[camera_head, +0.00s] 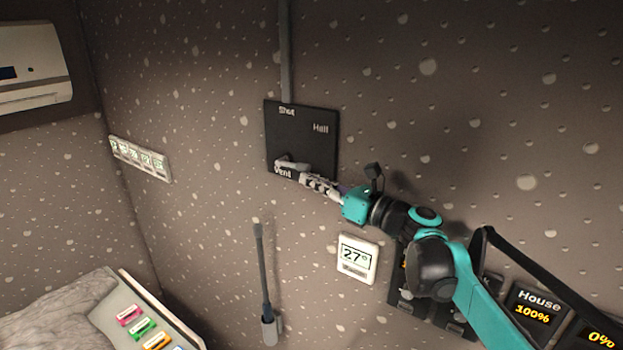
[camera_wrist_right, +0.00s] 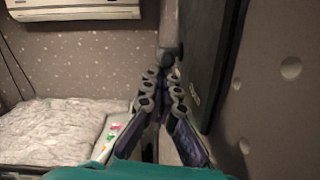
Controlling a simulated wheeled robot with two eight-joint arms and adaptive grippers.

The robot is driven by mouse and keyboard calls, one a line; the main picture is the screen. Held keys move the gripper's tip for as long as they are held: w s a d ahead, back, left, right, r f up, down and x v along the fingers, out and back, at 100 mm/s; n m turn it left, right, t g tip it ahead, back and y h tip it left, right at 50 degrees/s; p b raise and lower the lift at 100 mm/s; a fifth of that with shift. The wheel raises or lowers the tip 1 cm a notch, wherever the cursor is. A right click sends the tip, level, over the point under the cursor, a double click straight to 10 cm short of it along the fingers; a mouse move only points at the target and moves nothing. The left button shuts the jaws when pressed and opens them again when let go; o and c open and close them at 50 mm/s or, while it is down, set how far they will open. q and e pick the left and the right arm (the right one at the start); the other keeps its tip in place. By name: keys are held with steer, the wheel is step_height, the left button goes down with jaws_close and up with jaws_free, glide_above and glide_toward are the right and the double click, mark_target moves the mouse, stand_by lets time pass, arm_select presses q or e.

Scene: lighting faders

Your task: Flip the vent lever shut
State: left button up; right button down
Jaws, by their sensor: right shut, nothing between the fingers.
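The black wall panel (camera_head: 300,135) carries the labels Shut at its top, Hall at its right and Vent at its bottom. The pale vent lever (camera_head: 291,163) is at the panel's lower part, just above the Vent label. In the right wrist view a grey bar that looks like the lever (camera_wrist_right: 170,28) stands at the fingertips. My right gripper (camera_head: 305,177) is shut and empty, its tips at the lever's lower right; I cannot tell if they touch. The fingers hide part of the panel's lower edge. My left gripper is not in view.
A 27° thermostat (camera_head: 357,259) is on the wall below my right arm. A grey-handled tool (camera_head: 265,280) hangs lower left. A switch strip (camera_head: 140,158) and an air conditioner (camera_head: 36,68) are at left.

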mark_target(298, 165)
step_height(298, 165, up, 3)
steer(key=g+h+p, duration=0.2)
steer(key=p, duration=0.2)
steer(key=shift+r, duration=0.2)
steer(key=shift+a+r+p, duration=0.1)
steer(key=shift+r+p, duration=0.4)
steer(key=shift+r, duration=0.1)
steer(key=shift+w+a+r+p, duration=0.2)
steer(key=shift+r, duration=0.3)
steer(key=shift+w+a+r+p, duration=0.15)
steer(key=shift+r, duration=0.3)
steer(key=shift+w+a+r+p, duration=0.2)
steer(key=shift+a+r, duration=0.1)
steer(key=shift+r, duration=0.2)
steer(key=shift+w+a+r+p, duration=0.15)
steer(key=shift+a+r, duration=0.15)
steer(key=shift+r, duration=0.15)
steer(key=shift+w+a+r, duration=0.5)
steer(key=shift+a+r, duration=0.1)
steer(key=shift+w+a+r+p, duration=0.35)
steer(key=shift+w+a+r, duration=0.15)
steer(key=shift+a, duration=0.2)
